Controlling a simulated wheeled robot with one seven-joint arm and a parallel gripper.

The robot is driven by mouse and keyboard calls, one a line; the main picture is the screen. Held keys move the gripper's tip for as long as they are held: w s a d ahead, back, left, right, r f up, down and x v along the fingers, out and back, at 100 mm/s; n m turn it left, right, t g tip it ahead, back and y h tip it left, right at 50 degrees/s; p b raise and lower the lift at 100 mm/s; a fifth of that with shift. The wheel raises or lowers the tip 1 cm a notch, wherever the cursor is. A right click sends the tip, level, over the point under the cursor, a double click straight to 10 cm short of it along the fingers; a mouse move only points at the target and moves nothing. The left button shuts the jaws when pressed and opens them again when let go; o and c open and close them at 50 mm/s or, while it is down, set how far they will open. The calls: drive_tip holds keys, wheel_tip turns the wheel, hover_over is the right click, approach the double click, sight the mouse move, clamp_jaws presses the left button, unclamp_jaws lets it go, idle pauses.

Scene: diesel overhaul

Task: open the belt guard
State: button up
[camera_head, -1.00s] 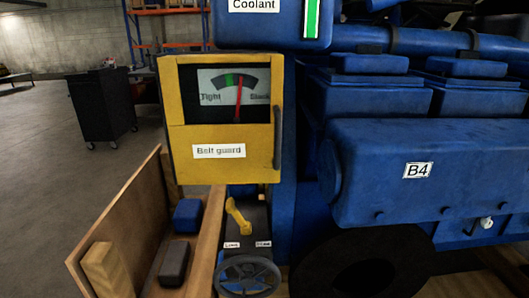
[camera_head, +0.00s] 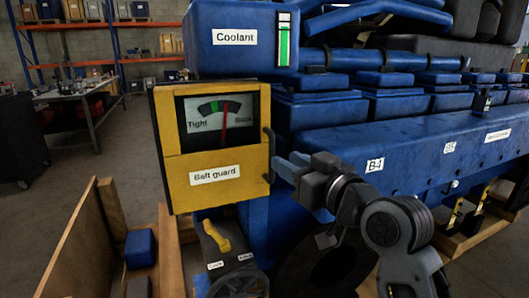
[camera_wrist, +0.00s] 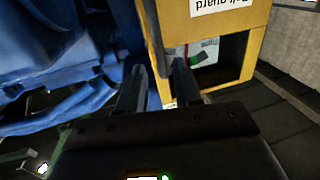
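The belt guard (camera_head: 222,165) is a yellow box-shaped cover with a dark gauge window, shut at the engine's front end. Its dark upright handle (camera_head: 268,155) runs along its right edge. My gripper (camera_head: 284,163) is just right of the handle, fingers pointing left towards it. In the wrist view the fingers of my gripper (camera_wrist: 159,80) stand apart. The yellow guard (camera_wrist: 235,28) shows upside down beyond them, its side edge between the fingertips. Whether the fingers touch the handle cannot be told.
The blue engine (camera_head: 340,125) fills the right side, with a coolant tank (camera_head: 205,58) above the guard. A yellow lever (camera_head: 217,236) and a handwheel (camera_head: 238,284) sit below it. A wooden crate (camera_head: 85,240) stands at lower left. Open floor lies left of the guard.

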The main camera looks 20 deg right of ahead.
sight(272, 153)
drive_tip(key=w, duration=0.3)
drive_tip(key=w+a+p, duration=0.1)
drive_tip(key=w, duration=0.2)
drive_tip(key=shift+w+a, duration=0.15)
drive_tip(key=shift+w, duration=0.05)
drive_tip(key=shift+c, duration=0.4)
clamp_jaws()
